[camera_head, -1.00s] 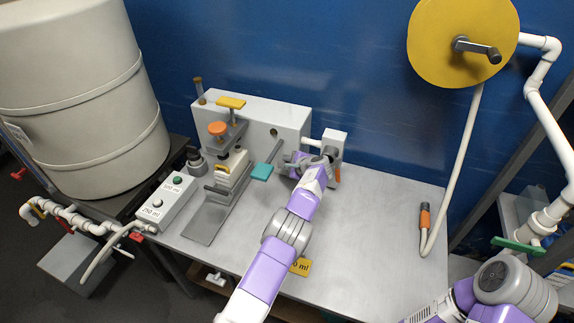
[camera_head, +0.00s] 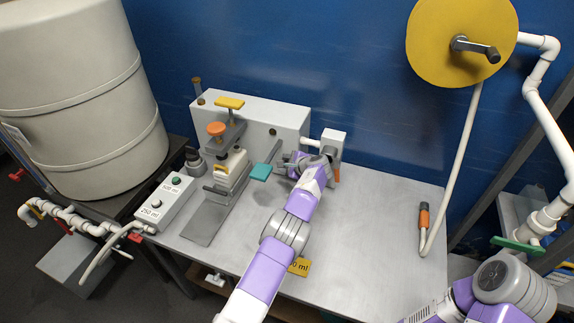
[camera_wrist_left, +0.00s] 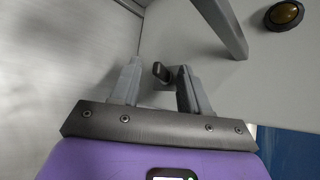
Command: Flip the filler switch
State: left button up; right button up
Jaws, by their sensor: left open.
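The filler is the white-grey machine body (camera_head: 262,118) at the back of the metal table. My left gripper (camera_head: 284,164) is at its front right, fingers pointing left. In the left wrist view my left gripper (camera_wrist_left: 160,78) is open, with a small dark switch lever (camera_wrist_left: 161,72) showing between its two grey fingers, against the machine's pale panel (camera_wrist_left: 185,40). I cannot tell whether a finger touches the lever. In the head view the switch is hidden or too small to tell. My right arm shows at the bottom right; its gripper is out of view.
A teal paddle (camera_head: 261,171) stands just left of the gripper. A button box (camera_head: 166,203) and a large tank (camera_head: 85,95) are at left. A white block (camera_head: 333,143) stands right of the gripper. The table's right part (camera_head: 385,220) is mostly clear.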

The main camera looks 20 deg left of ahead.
pick_arm(q)
jog(key=p+v, duration=0.1)
jog(key=v, duration=0.6)
jog(key=shift+s, duration=0.15)
jog(key=shift+d+r, duration=0.2)
jog(key=shift+r, duration=0.05)
